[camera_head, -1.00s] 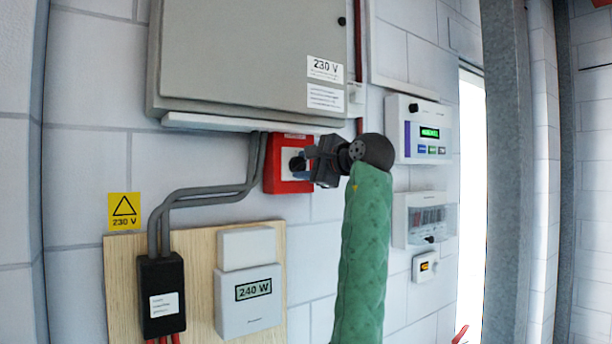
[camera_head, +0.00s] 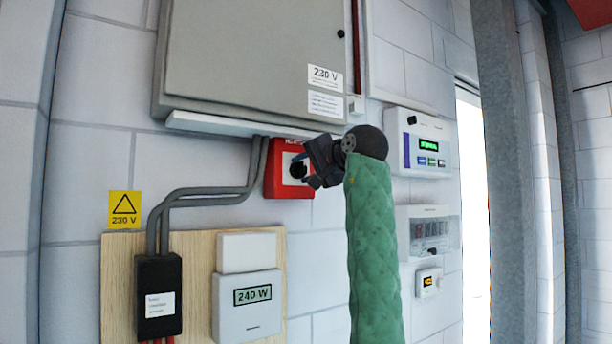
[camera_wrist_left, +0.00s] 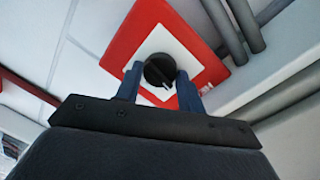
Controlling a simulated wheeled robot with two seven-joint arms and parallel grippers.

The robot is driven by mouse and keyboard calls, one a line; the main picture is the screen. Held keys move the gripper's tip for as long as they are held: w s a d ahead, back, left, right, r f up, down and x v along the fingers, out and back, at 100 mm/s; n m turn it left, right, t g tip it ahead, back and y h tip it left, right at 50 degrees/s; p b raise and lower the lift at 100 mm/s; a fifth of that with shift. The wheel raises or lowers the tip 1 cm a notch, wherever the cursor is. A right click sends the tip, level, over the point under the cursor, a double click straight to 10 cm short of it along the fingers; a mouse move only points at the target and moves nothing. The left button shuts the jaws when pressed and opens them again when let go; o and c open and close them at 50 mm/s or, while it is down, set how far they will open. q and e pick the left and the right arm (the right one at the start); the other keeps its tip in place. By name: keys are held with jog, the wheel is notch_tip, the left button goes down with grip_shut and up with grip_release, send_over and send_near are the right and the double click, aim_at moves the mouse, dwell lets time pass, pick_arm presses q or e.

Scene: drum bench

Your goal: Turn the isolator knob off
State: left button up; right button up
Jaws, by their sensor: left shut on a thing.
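The isolator is a red box with a white plate (camera_head: 279,178) on the wall under the grey cabinet; it also fills the top of the left wrist view (camera_wrist_left: 203,48). Its round black knob (camera_wrist_left: 159,70) sits on the white plate, with a pale mark towards its lower right in that view. My left gripper (camera_wrist_left: 161,84) is shut on the knob, one blue finger on each side. In the head view the gripper (camera_head: 304,169) reaches it from the right, tilted, and partly hides the knob. My right gripper is in neither view.
A grey cabinet (camera_head: 250,60) with a ledge hangs just above. Grey conduits (camera_head: 205,197) run beside the isolator down to a black box (camera_head: 158,290). A 240 W meter (camera_head: 247,303) is below. Display units (camera_head: 420,145) are on the wall to the right.

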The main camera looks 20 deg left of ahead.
pick_arm(q)
jog(key=shift+f+n, duration=0.1)
jog(key=shift+n, duration=0.5)
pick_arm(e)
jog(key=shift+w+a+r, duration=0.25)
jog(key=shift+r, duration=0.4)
pick_arm(q)
jog(key=o, duration=1)
jog(key=shift+c, duration=0.2)
jog(key=shift+s+d+b, duration=0.1)
jog(key=shift+b, duration=0.25)
jog(key=shift+s+d, duration=0.15)
jog(key=b+v, duration=0.3)
jog(key=v, duration=0.4)
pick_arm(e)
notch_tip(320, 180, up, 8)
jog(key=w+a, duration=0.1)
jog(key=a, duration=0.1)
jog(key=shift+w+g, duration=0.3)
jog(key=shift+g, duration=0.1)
